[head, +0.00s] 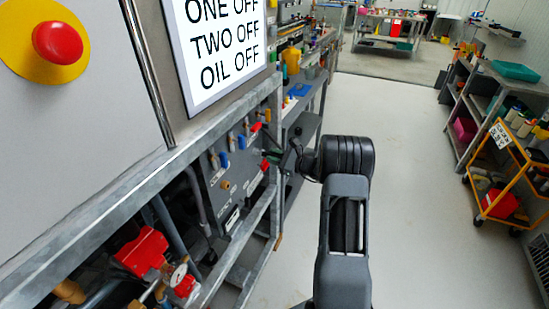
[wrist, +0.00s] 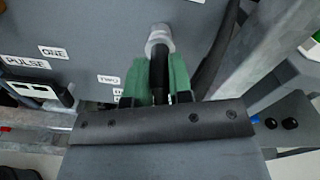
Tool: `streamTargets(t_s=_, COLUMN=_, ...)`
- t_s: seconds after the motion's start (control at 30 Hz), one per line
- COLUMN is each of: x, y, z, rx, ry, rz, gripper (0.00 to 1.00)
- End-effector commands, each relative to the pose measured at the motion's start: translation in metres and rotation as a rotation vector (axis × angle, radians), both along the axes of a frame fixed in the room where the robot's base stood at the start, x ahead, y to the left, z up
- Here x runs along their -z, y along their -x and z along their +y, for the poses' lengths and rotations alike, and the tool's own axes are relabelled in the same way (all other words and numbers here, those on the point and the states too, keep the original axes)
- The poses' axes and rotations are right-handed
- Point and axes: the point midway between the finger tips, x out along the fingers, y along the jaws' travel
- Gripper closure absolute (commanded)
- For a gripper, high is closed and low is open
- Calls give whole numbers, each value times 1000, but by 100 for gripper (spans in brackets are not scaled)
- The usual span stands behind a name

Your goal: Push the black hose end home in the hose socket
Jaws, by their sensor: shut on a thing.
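My gripper (wrist: 160,80) shows its green fingers in the wrist view, shut on the black hose end (wrist: 159,70) between them. The hose end points up the picture at the grey metal hose socket (wrist: 160,38) on the dark panel. Its tip appears to meet the socket's mouth, roughly in line; how deep it sits I cannot tell. In the head view my gripper (head: 274,156) is small, close to the dark panel's right side. The hose end and the socket cannot be made out there.
The dark panel (head: 230,188) carries blue and red valve handles and sits behind a grey metal frame (head: 160,182). In the wrist view a black hose (wrist: 218,55) curves close to the right finger, beside a grey frame post (wrist: 262,50).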

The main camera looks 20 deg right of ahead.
Motion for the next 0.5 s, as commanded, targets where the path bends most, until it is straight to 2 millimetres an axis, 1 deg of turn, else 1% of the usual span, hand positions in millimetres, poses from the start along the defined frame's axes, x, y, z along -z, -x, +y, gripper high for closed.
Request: streamTargets(t_s=0.5, x=0, y=-6, z=6, rx=0, ry=-1, rz=-1, gripper=100)
